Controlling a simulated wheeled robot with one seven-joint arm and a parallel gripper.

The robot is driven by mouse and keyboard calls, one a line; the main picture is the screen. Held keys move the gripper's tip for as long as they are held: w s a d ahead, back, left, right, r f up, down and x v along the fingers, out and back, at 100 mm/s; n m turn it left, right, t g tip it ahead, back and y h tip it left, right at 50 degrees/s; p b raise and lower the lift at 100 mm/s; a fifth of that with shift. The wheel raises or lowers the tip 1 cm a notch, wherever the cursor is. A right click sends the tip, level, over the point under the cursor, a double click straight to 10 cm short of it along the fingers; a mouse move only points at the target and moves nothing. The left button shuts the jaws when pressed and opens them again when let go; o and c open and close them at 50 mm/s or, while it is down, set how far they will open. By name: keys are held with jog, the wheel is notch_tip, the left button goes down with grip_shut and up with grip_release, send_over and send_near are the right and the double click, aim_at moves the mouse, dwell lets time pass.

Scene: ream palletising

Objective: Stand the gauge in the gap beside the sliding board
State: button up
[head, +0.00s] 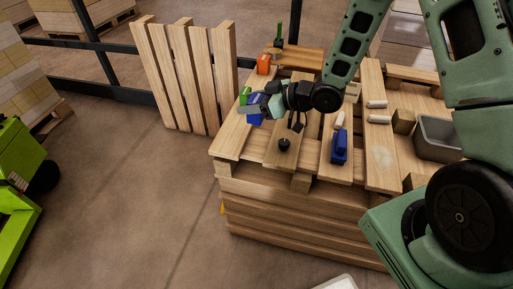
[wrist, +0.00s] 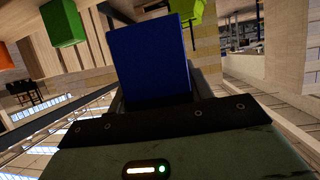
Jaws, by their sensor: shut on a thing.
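My gripper (head: 257,109) is shut on a blue block, probably the gauge (head: 255,121), above the left end of the pallet's top. The block also fills the middle of the wrist view (wrist: 148,65), sticking out from the jaws. In the head view the gripper partly covers it, and I cannot tell whether it touches the wood. A slat with a black knob (head: 284,144), likely the sliding board (head: 281,157), lies to the right of the gripper.
Green (head: 245,91) and orange (head: 263,64) blocks stand near the pallet's far left. A second blue object (head: 339,147) and white cylinders (head: 377,104) lie on slats at right. A grey bin (head: 437,139) sits far right. Open floor lies left of the stack.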

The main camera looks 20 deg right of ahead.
jog(key=shift+a+n+g, duration=0.2)
jog(key=shift+n+g, duration=0.1)
jog(key=shift+a+f+y, duration=0.1)
jog(key=shift+f+y, duration=0.1)
jog(key=shift+y, duration=0.1)
notch_tip(320, 180, down, 10)
jog(key=shift+r+b, duration=0.25)
jog(key=shift+b, duration=0.1)
jog(key=shift+f+b, duration=0.5)
jog(key=shift+f, duration=0.1)
jog(key=o, duration=1.1)
jog(key=shift+r, duration=0.1)
